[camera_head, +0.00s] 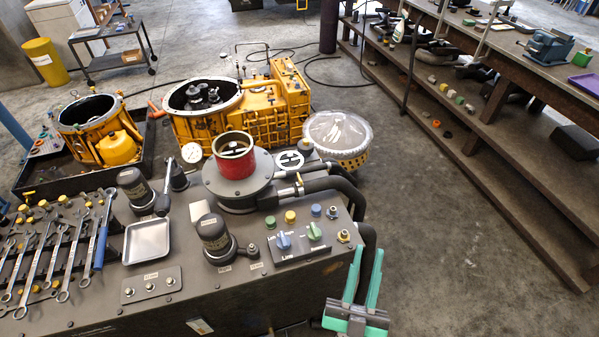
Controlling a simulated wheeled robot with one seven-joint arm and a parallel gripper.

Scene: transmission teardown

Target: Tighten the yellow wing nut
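I cannot clearly make out a yellow wing nut. A small round yellow piece (290,216) stands on the bench top, in a row with green and blue ones. A brass-yellow fitting (344,236) sits at the right end of the control panel (300,252). A blue winged knob (283,241) and a green winged knob (314,231) are on that panel. My gripper (368,250), with green fingers, is at the bottom right, beside the bench's right edge and apart from these pieces.
The dark bench (75,318) carries wrenches (98,245), a metal tray (147,241), black cylinders and a red ring (234,160). Thick black hoses (330,184) curve past its right side. Yellow housings (282,105) stand behind. Open floor (460,250) lies right, before wooden shelves (520,165).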

